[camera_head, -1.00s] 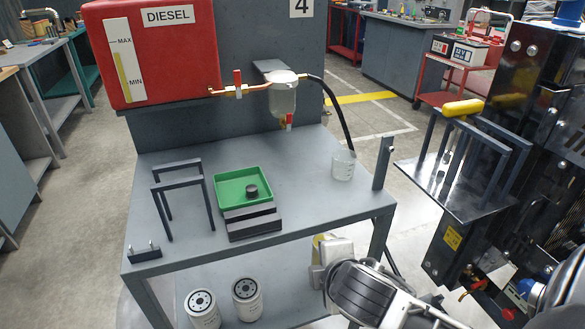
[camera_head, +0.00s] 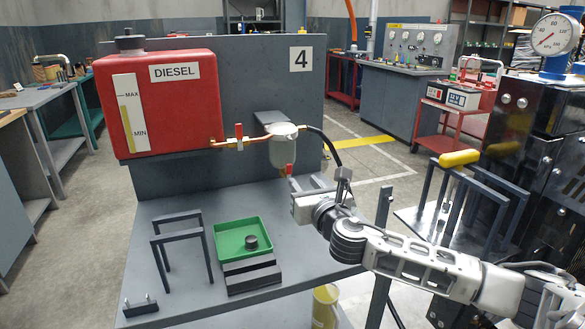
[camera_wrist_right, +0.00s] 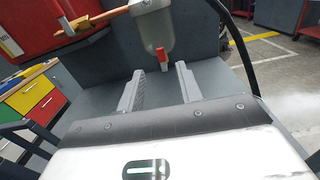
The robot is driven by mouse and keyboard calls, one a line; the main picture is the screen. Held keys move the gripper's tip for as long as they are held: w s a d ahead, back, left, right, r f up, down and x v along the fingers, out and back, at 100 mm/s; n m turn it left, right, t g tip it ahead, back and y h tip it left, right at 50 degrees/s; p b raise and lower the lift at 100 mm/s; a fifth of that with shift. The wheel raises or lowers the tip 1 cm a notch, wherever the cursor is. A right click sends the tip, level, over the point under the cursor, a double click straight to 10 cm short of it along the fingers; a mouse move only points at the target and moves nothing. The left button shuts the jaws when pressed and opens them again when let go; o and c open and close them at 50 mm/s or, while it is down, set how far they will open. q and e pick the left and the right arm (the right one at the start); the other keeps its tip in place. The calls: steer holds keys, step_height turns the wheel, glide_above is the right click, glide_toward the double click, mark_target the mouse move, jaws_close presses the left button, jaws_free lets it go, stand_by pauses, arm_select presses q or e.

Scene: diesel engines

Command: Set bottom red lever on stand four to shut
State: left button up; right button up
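Stand four has a red diesel tank (camera_head: 185,95) and a clear-and-grey filter bowl (camera_head: 283,150) hanging on its panel. The bottom red lever (camera_head: 288,169) hangs down under the bowl. It also shows in the right wrist view (camera_wrist_right: 162,58), between and beyond my fingers. My right gripper (camera_head: 303,183) is just below and to the right of this lever in the head view. Its two fingers (camera_wrist_right: 159,75) are spread wide with nothing between them, and I see no contact with the lever. My left gripper is not in view.
Another red lever (camera_head: 239,136) stands upright on the copper pipe. A black hose (camera_head: 327,143) curves down from the bowl's right. A green tray (camera_head: 241,222) with a dark cap and a dark frame (camera_head: 178,235) stand on the bench. A machine with a yellow handle (camera_head: 459,158) is on the right.

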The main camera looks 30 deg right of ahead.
mark_target(290, 166)
steer(key=x, duration=0.8)
steer(key=shift+w, duration=0.3)
jaws_close()
